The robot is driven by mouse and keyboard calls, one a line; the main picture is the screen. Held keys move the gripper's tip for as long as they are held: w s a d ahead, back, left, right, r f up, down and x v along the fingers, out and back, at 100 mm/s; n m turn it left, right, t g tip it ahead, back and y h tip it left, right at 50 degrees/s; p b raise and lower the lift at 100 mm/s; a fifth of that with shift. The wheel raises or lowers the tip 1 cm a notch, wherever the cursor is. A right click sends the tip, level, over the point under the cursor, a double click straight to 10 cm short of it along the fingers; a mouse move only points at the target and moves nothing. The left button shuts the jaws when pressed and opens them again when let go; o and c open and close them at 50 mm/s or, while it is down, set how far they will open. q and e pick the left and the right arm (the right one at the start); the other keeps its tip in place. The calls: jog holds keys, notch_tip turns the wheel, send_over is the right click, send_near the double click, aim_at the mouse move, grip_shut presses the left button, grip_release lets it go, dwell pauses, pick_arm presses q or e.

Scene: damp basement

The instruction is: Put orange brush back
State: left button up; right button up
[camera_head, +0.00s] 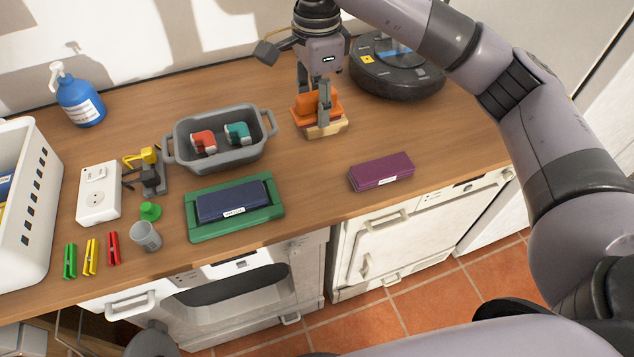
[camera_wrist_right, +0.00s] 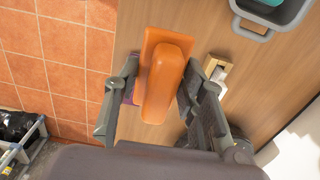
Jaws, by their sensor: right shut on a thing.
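The orange brush (camera_head: 305,104) is between the fingers of my right gripper (camera_head: 315,108), which is shut on it. In the right wrist view the orange brush (camera_wrist_right: 165,80) shows large, its block between the two fingers. In the head view it is just above or in front of a pale wooden piece (camera_head: 327,130); I cannot tell whether they touch. A grey tub (camera_head: 222,156) with two handles stands left of the gripper. It holds a red-and-white piece (camera_head: 203,141) and a teal-and-white piece (camera_head: 237,133). My left gripper is not clearly seen.
A black round device (camera_head: 397,78) stands behind right of my gripper. A purple box (camera_head: 381,171) lies in front right, and a dark blue box on a green tray (camera_head: 262,218) in front left. A blue bottle (camera_head: 78,98) and white crate (camera_head: 32,205) are at left.

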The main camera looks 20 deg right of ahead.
jog(key=shift+w+a+f, duration=0.1)
jog(key=shift+f, duration=0.15)
jog(key=p, duration=0.4)
send_over(316, 183)
notch_tip(316, 183, down, 14)
jog(key=shift+f, duration=0.25)
notch_tip(316, 183, down, 4)
jog(key=shift+f+p, duration=0.2)
jog(key=shift+p, duration=0.3)
jog(key=shift+f, duration=0.3)
jog(key=o, duration=1)
jog(key=shift+o, duration=0.2)
